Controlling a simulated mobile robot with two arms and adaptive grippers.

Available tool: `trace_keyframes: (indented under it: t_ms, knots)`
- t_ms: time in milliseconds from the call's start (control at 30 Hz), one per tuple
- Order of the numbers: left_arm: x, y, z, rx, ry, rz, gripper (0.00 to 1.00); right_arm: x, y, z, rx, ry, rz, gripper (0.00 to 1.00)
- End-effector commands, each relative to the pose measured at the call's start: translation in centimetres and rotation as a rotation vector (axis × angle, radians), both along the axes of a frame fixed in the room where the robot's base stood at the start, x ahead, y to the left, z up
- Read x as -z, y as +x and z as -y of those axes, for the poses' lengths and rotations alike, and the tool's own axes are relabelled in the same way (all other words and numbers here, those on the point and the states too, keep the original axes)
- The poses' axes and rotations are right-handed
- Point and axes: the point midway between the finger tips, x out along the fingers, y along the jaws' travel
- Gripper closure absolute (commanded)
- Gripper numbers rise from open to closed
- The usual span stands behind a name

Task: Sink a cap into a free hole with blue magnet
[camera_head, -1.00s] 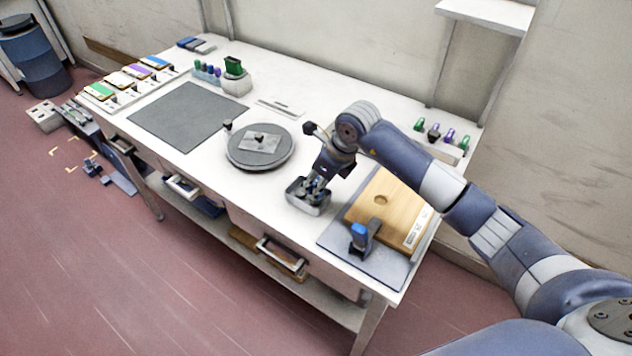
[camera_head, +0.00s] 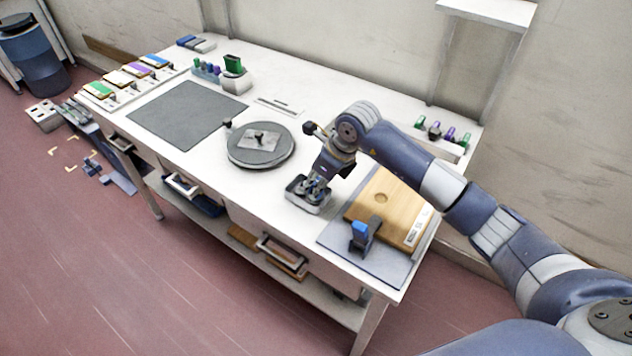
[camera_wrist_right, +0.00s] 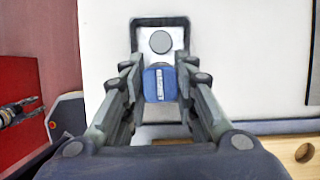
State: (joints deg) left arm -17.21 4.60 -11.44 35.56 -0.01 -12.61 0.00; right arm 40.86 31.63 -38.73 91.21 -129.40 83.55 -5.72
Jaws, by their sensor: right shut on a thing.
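My right gripper (camera_head: 316,190) is down at a small dark-rimmed tray (camera_head: 294,190) on the white table. In the right wrist view its fingers (camera_wrist_right: 160,88) are shut on a blue block with a pale strip, the blue magnet (camera_wrist_right: 160,76). A grey round cap (camera_wrist_right: 160,42) lies in the tray just beyond the magnet, apart from it in the picture. The magnet's underside is hidden. The wooden board (camera_head: 400,212) with a round hole (camera_head: 381,198) is right of the tray; a hole also shows in the wrist view (camera_wrist_right: 305,152).
A blue-topped upright holder (camera_head: 359,232) stands on the grey plate (camera_head: 340,245) before the board. A round turntable (camera_head: 248,158) with a metal plate is left of the tray. A dark mat (camera_head: 188,115) and coloured cards (camera_head: 132,72) lie farther left. A rack (camera_head: 445,143) stands behind the board.

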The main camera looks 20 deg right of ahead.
Motion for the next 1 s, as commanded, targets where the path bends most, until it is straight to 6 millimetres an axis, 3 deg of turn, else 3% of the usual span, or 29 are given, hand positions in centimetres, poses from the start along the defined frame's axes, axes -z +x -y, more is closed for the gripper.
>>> trace_keyframes:
  t_ms: [1000]
  knots:
    - [-1.6,0.0,0.0,0.000,0.000,0.000,0.60,-2.7,0.0,0.0,0.000,0.000,0.000,1.00]
